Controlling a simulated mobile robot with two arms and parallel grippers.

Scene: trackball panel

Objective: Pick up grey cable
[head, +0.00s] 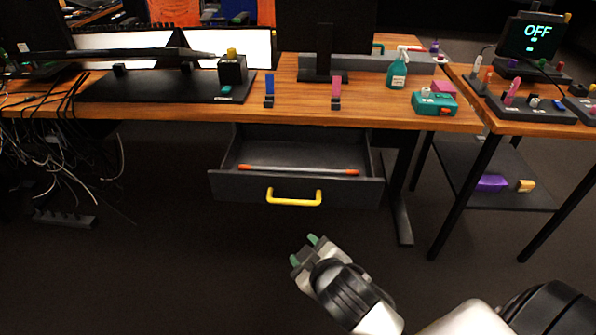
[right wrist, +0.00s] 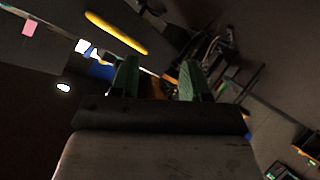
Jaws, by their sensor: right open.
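A thin pale grey cable (head: 300,169) with orange ends lies in the open dark drawer (head: 225,186) under the desk. It runs left to right across the drawer floor. My right gripper (head: 305,250) is below and in front of the drawer's yellow handle (head: 294,197), apart from it. Its green-tipped fingers are open, with nothing between them. They also show in the right wrist view (right wrist: 158,78), where the yellow handle (right wrist: 117,33) appears beyond them at upper left. The cable cannot be made out in the wrist view. My left gripper is not in view.
The wooden desk (head: 300,110) overhangs the drawer. A green spray bottle (head: 397,70) and a teal box (head: 434,103) stand on it. A dark desk leg (head: 401,195) is right of the drawer. Loose cables (head: 55,150) hang at left. The floor before the drawer is clear.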

